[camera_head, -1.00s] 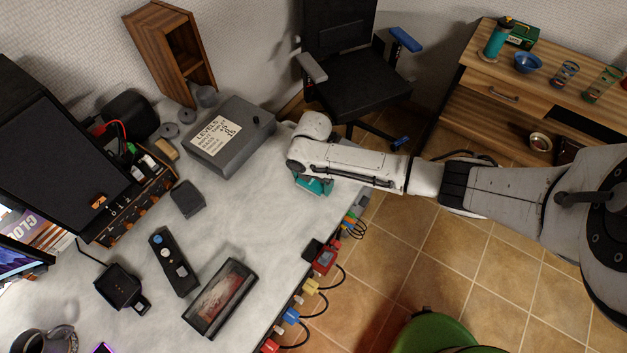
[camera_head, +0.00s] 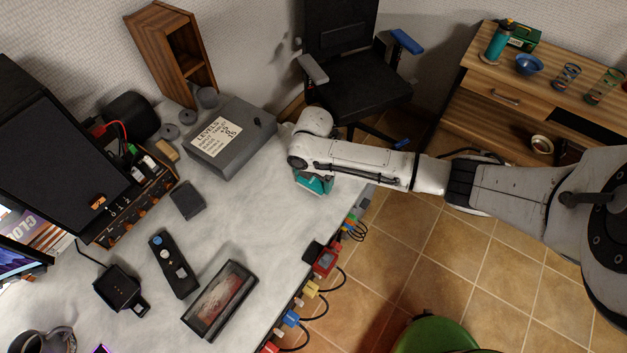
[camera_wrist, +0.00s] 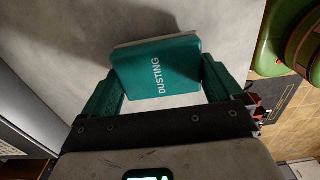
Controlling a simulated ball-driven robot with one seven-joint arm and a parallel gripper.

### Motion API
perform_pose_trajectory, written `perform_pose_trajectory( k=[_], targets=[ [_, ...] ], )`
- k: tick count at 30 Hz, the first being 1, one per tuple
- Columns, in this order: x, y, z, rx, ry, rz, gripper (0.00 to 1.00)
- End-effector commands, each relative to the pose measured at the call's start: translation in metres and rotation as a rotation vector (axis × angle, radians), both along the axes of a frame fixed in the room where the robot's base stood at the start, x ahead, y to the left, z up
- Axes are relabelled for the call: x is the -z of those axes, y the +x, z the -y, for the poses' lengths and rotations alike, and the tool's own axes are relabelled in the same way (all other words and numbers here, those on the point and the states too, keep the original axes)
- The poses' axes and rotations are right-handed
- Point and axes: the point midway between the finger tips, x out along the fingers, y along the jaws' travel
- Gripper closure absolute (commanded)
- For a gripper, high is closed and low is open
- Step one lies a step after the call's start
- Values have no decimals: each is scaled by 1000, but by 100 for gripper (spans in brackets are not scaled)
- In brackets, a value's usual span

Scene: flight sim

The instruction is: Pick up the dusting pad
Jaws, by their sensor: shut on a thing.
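The dusting pad is a teal block with a pale layer along its far edge and the word DUSTING on it. In the wrist view the dusting pad (camera_wrist: 156,68) sits between the two dark green fingers of my gripper (camera_wrist: 163,86), which is shut on it. In the head view the dusting pad (camera_head: 314,184) shows partly below the end of my arm, at the right edge of the grey-white worktop (camera_head: 235,225). My arm hides most of the gripper there. I cannot tell whether the pad touches the worktop.
A grey box labelled LEVELS (camera_head: 230,138) stands left of my gripper. A dark remote-like device (camera_head: 173,263) and a black framed case (camera_head: 219,300) lie nearer. Cables and coloured plugs (camera_head: 325,261) line the worktop edge. A black chair (camera_head: 350,85) stands behind.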

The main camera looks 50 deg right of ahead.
Motion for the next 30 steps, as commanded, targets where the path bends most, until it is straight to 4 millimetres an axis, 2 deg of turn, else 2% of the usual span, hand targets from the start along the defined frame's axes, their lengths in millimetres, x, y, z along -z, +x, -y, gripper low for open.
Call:
perform_pose_trajectory(
  k=[2,12,21,30],
  targets=[
    [-13,1,2,-3,-3,5,37],
    [-77,-50,-25,0,1,4,37],
    [-101,-101,-52,0,0,3,38],
    [-112,-123,-64,0,-1,1,38]
  ],
)
